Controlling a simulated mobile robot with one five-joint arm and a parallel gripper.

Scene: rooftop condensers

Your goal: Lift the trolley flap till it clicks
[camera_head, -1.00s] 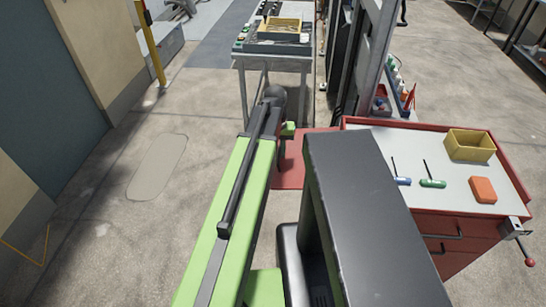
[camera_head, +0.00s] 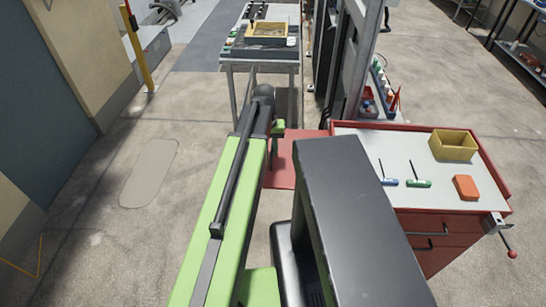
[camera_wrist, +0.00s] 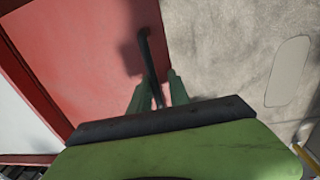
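The red trolley (camera_head: 430,240) with drawers and a pale top stands at the right in the head view. Its red flap (camera_head: 281,172) juts out at the trolley's left side, partly hidden by my arm. In the wrist view the flap (camera_wrist: 90,35) fills the upper left, with a dark bar (camera_wrist: 149,55) near its edge. My gripper (camera_wrist: 161,76) has two green fingers, which stand apart on either side of the bar's near end, with a gap showing at the right. Contact cannot be made out. In the head view my gripper (camera_head: 278,128) is mostly hidden, beside the flap.
On the trolley top lie a yellow bin (camera_head: 453,147), an orange block (camera_head: 465,188) and two screwdrivers (camera_head: 417,183). A workbench (camera_head: 262,62) stands beyond my arm. A dark rack (camera_head: 345,60) rises behind the trolley. The floor at the left is clear.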

